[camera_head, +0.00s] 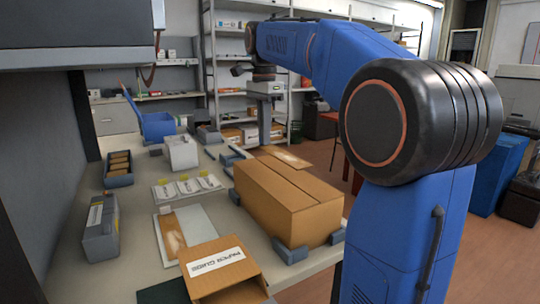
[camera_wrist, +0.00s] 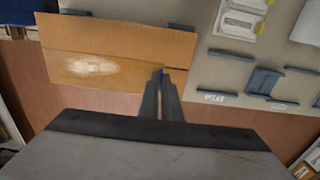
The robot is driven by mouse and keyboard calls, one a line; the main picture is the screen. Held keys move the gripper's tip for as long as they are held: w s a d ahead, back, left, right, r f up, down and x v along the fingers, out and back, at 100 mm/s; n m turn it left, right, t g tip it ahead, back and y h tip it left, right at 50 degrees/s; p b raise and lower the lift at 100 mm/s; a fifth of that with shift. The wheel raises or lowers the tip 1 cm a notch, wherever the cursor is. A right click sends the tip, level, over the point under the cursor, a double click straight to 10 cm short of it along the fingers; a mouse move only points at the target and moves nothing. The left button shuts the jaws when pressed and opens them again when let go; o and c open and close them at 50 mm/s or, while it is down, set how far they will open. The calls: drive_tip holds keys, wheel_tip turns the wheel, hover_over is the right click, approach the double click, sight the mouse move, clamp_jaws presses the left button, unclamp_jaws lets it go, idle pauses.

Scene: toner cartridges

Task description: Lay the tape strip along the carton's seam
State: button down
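The brown carton (camera_head: 290,200) stands closed at the table's right side, with a seam running along its top. It also shows in the wrist view (camera_wrist: 115,42), with a pale glare patch on its lower part. A glossy tan strip (camera_head: 172,236), which looks like the tape strip, lies on a white sheet left of the carton. My gripper (camera_wrist: 160,74) points down in the wrist view, its fingers close together at the carton's right edge. I see nothing held between them. In the head view my wrist is high behind the carton; the fingertips are too small to make out.
Grey corner blocks (camera_head: 291,254) brace the carton. An open box with a printed label (camera_head: 215,263) stands in front. Shelves stand behind.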

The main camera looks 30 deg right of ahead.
drive_tip(key=shift+f, duration=2.65)
drive_tip(key=shift+f, duration=0.1)
drive_tip(key=c, duration=2)
unclamp_jaws()
wheel_tip(320, 180, up, 11)
drive_tip(key=shift+r, duration=0.65)
drive_tip(key=shift+a, duration=0.1)
